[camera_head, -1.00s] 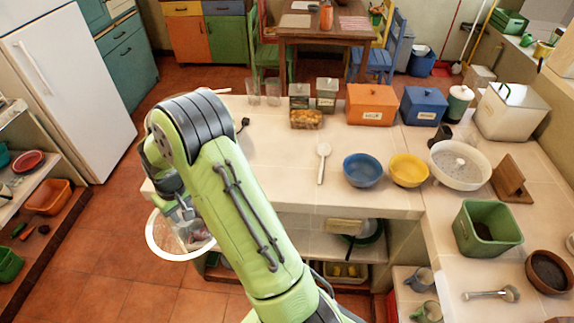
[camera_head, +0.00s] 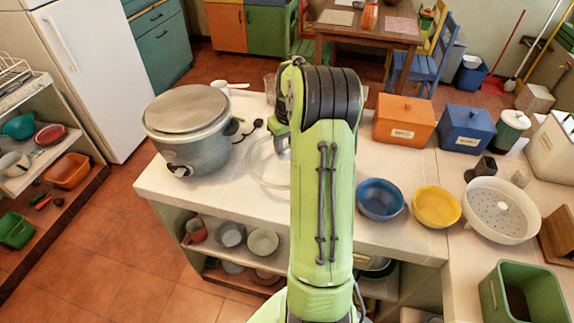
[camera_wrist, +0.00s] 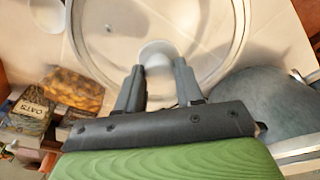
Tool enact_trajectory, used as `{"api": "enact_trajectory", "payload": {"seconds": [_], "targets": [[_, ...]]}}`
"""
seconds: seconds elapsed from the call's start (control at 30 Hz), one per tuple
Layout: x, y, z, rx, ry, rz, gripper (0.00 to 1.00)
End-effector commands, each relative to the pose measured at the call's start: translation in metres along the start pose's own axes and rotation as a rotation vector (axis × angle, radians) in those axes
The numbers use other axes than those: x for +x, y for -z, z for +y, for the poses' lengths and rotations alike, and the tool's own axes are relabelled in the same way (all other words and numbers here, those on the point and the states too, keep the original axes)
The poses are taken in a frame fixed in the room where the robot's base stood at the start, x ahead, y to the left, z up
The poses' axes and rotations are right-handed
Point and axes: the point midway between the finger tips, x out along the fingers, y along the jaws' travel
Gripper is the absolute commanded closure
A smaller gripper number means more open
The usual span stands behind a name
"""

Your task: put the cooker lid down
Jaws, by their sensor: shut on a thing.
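The clear round lid (camera_head: 258,177) has a pale rim and is over the counter, right of the grey cooker (camera_head: 203,150). In the wrist view the lid (camera_wrist: 82,45) lies in front of the fingers, with its pale knob (camera_wrist: 157,50) at the fingertips. My gripper (camera_wrist: 159,73) is shut on that knob. In the head view my arm hides the fingers and the right part of the lid. The cooker has a flat grey top, which also seems to be the blue-grey disc at the right of the wrist view. I cannot tell whether the lid touches the counter.
A black plug and cord (camera_head: 257,123) lie between cooker and lid. A blue bowl (camera_head: 380,198), a yellow bowl (camera_head: 436,207) and a white colander (camera_head: 500,208) stand to the right. An oats container (camera_wrist: 33,108) is near the gripper in the wrist view.

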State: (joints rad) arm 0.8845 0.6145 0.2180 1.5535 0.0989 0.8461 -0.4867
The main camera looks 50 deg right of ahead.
Motion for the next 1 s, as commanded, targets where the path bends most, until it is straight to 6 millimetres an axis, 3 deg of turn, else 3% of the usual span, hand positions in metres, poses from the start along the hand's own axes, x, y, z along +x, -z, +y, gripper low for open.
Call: {"api": "enact_trajectory", "payload": {"seconds": [0.03,0.4,0.73,0.77,0.9,1.0], "targets": [[0.013,-0.002,0.000,0.002,0.001,-0.003,1.00],[0.067,-0.010,0.000,0.001,-0.001,0.000,1.00],[0.071,-0.010,0.000,0.001,-0.002,0.003,1.00],[0.071,-0.010,0.000,0.001,-0.002,0.001,0.61],[0.070,-0.010,0.000,0.001,-0.002,0.001,0.39],[0.070,-0.010,0.000,0.001,-0.002,0.001,0.38]]}}
